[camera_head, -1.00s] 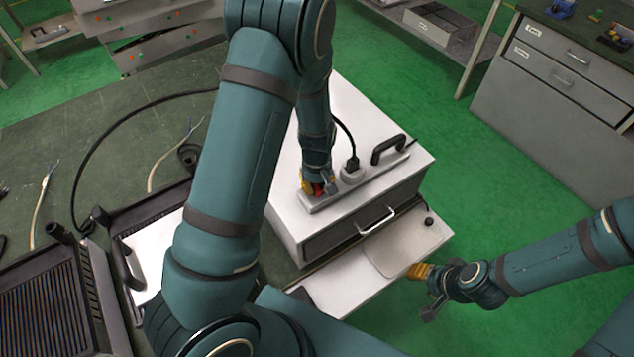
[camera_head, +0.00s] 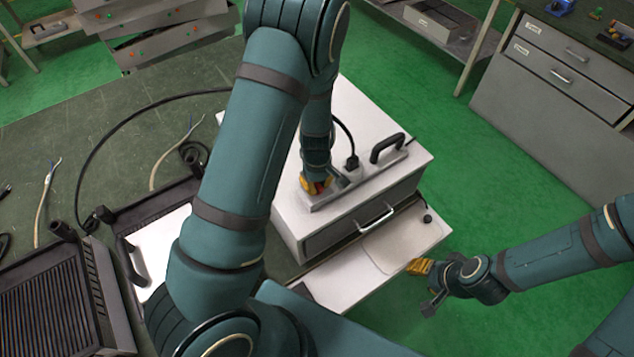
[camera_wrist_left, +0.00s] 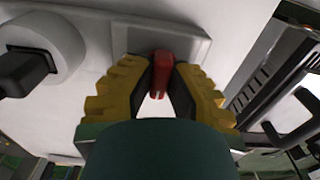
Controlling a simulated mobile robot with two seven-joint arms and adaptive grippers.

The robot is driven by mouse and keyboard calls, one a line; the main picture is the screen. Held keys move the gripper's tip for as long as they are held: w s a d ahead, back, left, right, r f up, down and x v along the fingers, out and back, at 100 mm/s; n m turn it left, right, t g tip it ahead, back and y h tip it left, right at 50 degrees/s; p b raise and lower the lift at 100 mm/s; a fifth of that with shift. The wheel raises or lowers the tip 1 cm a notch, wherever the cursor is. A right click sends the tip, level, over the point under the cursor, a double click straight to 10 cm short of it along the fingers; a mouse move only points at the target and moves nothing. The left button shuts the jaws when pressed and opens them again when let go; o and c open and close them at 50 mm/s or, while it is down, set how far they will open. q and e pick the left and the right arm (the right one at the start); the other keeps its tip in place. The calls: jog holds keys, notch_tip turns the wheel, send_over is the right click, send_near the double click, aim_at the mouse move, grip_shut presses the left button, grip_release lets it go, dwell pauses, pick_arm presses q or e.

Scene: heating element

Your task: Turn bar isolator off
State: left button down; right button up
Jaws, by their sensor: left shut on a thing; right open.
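The bar isolator appears as a red switch (camera_wrist_left: 160,75) on a raised grey plate (camera_wrist_left: 190,45) in the left wrist view. My left gripper (camera_wrist_left: 160,85) has its yellow fingers closed around the red switch, one on each side. In the head view my left gripper (camera_head: 316,185) reaches down onto the grey strip (camera_head: 365,172) on top of the white box (camera_head: 350,120); the switch is mostly hidden there by the fingers and wrist. My right gripper (camera_head: 418,267) is open and empty, beside the front right edge of the box's lower ledge.
A black plug in a round socket (camera_wrist_left: 45,50) sits beside the plate. A black handle (camera_head: 387,147) stands on the same strip. A silver drawer handle (camera_head: 377,219) is on the box's front. Black grilled units (camera_head: 60,300) lie at the left.

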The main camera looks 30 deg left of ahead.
aim_at(317, 184)
pick_arm(q)
jog(key=c, duration=0.9)
grip_release()
jog(key=shift+c, duration=0.2)
notch_tip(317, 184, up, 12)
jog(key=shift+s, duration=0.1)
